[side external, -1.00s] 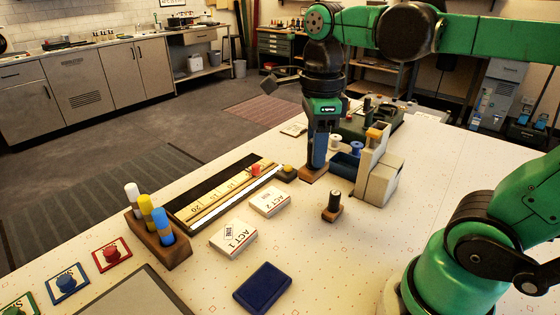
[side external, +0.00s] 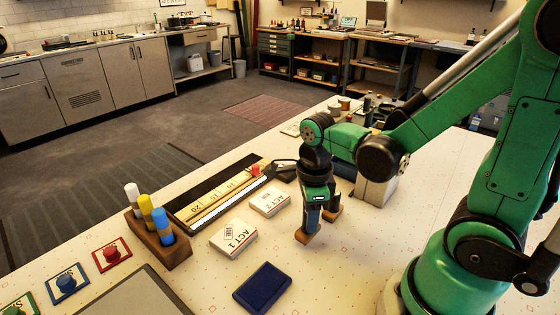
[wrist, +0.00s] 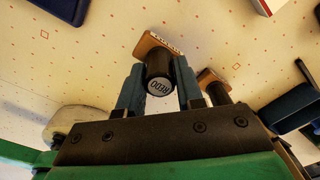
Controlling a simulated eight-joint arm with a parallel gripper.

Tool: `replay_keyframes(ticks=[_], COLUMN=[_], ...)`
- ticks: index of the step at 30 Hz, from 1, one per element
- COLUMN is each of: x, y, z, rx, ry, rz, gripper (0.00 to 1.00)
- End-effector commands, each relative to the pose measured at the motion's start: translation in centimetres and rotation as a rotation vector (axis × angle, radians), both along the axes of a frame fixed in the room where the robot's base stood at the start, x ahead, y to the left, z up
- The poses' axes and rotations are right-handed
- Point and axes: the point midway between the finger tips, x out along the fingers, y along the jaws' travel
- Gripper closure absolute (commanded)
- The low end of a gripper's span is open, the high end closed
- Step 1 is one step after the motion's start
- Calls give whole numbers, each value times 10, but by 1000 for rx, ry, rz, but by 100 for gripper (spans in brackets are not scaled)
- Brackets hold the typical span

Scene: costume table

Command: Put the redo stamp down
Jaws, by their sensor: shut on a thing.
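My gripper (wrist: 159,92) is shut on the handle, one blue finger on each side. In the side view my gripper (side external: 314,212) points down, right of the ACT 1 box. The stamp looks upright, with its base at or just above the table; I cannot tell if it touches. A second stamp (side external: 334,213) stands close behind it, partly hidden; it also shows in the wrist view (wrist: 214,85).
The ACT 1 box (side external: 233,238) and ACT 2 box (side external: 270,201) lie to the left. A dark blue pad (side external: 263,288) lies in front. A marker holder (side external: 172,253) stands farther left. A grey block (side external: 377,190) stands behind right.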

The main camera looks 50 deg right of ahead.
Motion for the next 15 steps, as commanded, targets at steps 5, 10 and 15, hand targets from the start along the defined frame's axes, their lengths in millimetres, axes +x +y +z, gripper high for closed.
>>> replay_keyframes(ticks=[5, 10, 15], x=[0, -1, -1], y=[0, 0, 0], z=[-14, -16, -17], rx=[0, 0, 0], ry=[0, 0, 0], rz=[0, 0, 0], gripper=[100, 100, 100])
